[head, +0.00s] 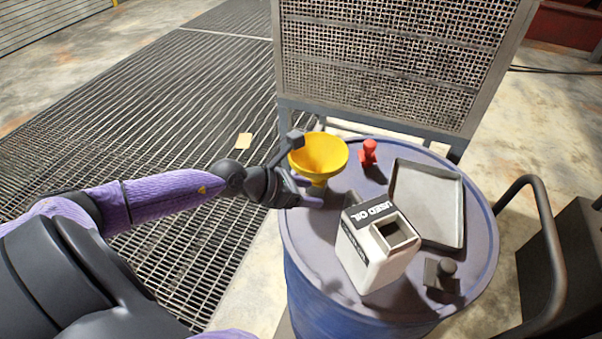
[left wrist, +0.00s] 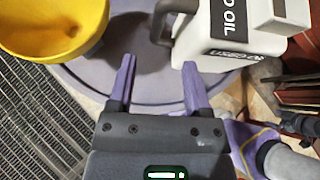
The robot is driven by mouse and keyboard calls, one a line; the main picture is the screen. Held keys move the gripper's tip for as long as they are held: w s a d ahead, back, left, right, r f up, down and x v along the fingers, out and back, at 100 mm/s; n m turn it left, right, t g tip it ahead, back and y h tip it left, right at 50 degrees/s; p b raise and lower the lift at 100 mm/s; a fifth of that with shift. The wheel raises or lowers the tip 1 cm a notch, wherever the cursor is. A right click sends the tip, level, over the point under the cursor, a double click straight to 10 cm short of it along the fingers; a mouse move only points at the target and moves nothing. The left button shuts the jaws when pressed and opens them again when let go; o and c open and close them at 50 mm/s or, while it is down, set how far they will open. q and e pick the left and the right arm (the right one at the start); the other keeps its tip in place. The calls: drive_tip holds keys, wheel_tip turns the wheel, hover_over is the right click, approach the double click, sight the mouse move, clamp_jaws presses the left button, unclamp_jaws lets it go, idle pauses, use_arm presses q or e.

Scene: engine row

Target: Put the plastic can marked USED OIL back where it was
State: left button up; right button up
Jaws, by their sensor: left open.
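The white plastic can marked USED OIL (head: 362,258) stands on the top of a blue drum (head: 318,262), with a black label and a dark square opening. In the left wrist view the can (left wrist: 222,50) is at the upper right, with its dark handle (left wrist: 163,22) towards the gripper. My left gripper (head: 312,194) is open and empty, low over the drum's left side, under the funnel and left of the can. In the left wrist view its two purple fingers (left wrist: 159,70) are apart, short of the handle, with nothing between them. My right gripper is not in view.
A yellow funnel (head: 320,152) is close beside my left gripper. A red part (head: 368,152), a grey metal tray (head: 440,215) and a dark block with a knob (head: 442,276) are also on the drum. A mesh panel (head: 400,60) stands behind; a curved rail (head: 548,230) is at right.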

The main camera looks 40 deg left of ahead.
use_arm(q)
drive_tip(key=s+a+f+n+y, duration=0.3)
drive_tip(key=s+f+n, duration=0.2)
drive_tip(key=f+n, duration=0.65)
drive_tip(key=s+a+f+n+y, duration=0.3)
drive_tip(key=s+f+n, duration=0.35)
drive_tip(key=n, duration=0.75)
drive_tip(key=s+d+f+n+g, duration=0.4)
drive_tip(key=s+d+f+n, duration=0.3)
drive_tip(key=s, duration=0.3)
drive_tip(key=s+d+f+n+g, duration=0.4)
drive_tip(key=s+d+f+n, duration=0.2)
drive_tip(key=s, duration=0.5)
drive_tip(key=shift+s+d+f+n, duration=0.35)
drive_tip(key=shift+f+n, duration=0.2)
drive_tip(key=shift+f, duration=0.35)
